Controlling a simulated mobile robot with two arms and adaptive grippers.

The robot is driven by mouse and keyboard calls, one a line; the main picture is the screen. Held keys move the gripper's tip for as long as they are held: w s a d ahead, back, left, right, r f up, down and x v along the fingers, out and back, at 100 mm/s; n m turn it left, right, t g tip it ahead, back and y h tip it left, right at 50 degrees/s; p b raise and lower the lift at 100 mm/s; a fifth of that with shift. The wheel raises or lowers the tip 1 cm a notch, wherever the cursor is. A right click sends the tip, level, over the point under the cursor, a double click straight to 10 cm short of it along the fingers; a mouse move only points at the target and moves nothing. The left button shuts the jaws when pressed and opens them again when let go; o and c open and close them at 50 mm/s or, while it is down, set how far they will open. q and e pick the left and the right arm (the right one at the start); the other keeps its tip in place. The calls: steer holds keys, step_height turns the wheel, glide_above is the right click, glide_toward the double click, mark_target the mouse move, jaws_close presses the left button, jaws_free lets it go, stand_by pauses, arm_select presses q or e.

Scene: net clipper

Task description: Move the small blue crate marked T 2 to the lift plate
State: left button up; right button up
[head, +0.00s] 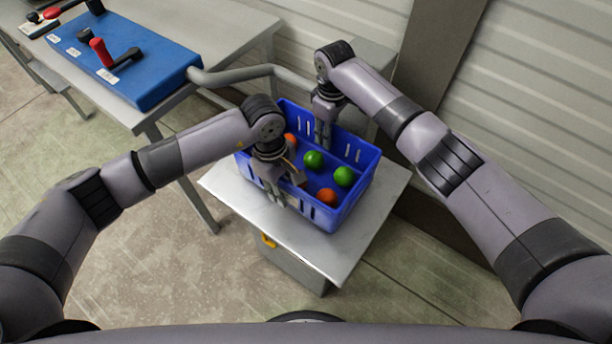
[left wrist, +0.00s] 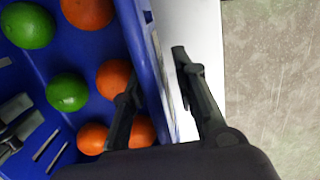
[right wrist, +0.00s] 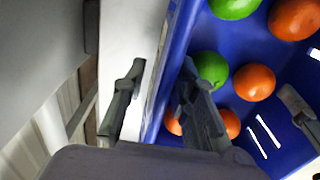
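The blue crate (head: 348,206) stands upright on a light grey plate (head: 350,262); I see no readable T 2 mark. Green and orange round fruits lie in it. My left gripper (head: 277,196) is at the crate's near left wall, its open fingers (left wrist: 155,66) on either side of the wall, the outer one clear of it. My right gripper (head: 323,136) is at the far wall, also open, with fingers (right wrist: 163,66) on either side of that wall (right wrist: 170,80) and a gap outside. I cannot tell whether the grey plate is the lift plate.
A grey table (head: 225,40) at the upper left carries a blue panel (head: 160,75) with red and black levers. A grey rail (head: 235,75) runs from the table behind the crate. A ribbed wall (head: 545,110) is at the right. Bare floor lies at the lower left.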

arm_select(q)
steer(key=r, duration=0.7)
steer(key=w+a+r, duration=0.1)
steer(key=r, duration=0.3)
steer(key=shift+r, duration=0.25)
steer(key=shift+a+r, duration=0.1)
steer(key=shift+r, duration=0.1)
arm_select(e)
steer(key=shift+r, duration=0.15)
step_height(320, 180, up, 12)
steer(key=shift+f, duration=0.15)
